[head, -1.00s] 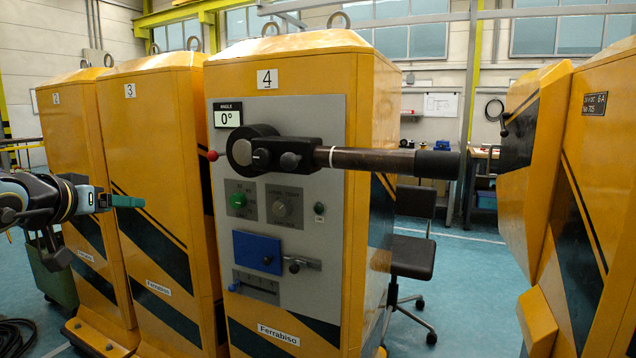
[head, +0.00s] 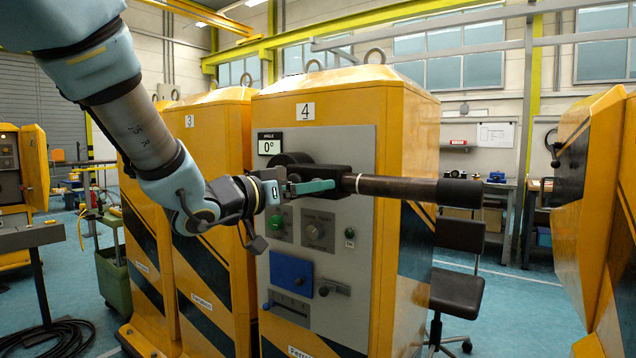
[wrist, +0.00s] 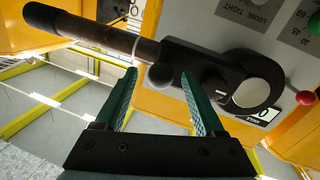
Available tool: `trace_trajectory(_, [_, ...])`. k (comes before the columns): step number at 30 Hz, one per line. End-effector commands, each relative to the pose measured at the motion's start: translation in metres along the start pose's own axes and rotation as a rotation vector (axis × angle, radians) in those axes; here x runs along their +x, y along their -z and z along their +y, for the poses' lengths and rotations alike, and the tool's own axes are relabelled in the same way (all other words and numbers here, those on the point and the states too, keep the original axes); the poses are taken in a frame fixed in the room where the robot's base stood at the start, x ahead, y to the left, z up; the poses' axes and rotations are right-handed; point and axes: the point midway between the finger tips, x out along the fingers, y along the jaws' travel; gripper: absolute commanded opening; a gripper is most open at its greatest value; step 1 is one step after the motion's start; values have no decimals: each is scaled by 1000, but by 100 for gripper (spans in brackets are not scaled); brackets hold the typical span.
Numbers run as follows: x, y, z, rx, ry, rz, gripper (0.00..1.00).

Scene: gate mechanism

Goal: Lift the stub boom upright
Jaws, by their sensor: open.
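The stub boom (head: 395,186) is a brown rod with a thick black end, lying level and pointing right from the black pivot block on cabinet 4. The angle display (head: 269,148) reads 0°. My gripper (head: 325,186) reaches in from the left, in front of the pivot block, and hides part of it. In the wrist view my gripper (wrist: 158,76) has its green fingers apart. A black round knob (wrist: 160,77) on the block appears between the fingertips; I cannot tell whether they touch it. The boom (wrist: 88,32) runs to the upper left there.
The grey panel (head: 357,150) carries a green button, a dial, a blue cover (head: 291,272) and a lever below the boom. Another yellow cabinet (head: 590,200) stands at the right. A chair (head: 457,290) stands behind. A red ball knob (wrist: 305,98) shows in the wrist view.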

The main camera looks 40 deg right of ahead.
Motion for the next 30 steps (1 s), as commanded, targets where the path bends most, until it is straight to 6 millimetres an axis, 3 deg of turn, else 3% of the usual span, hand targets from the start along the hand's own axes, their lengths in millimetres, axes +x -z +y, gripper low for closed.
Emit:
trace_trajectory(6, [20,1,0,0,0,0,71])
trace_trajectory(16, [22,0,0,0,1,0,70])
trace_trajectory(30, [22,0,0,0,1,0,17])
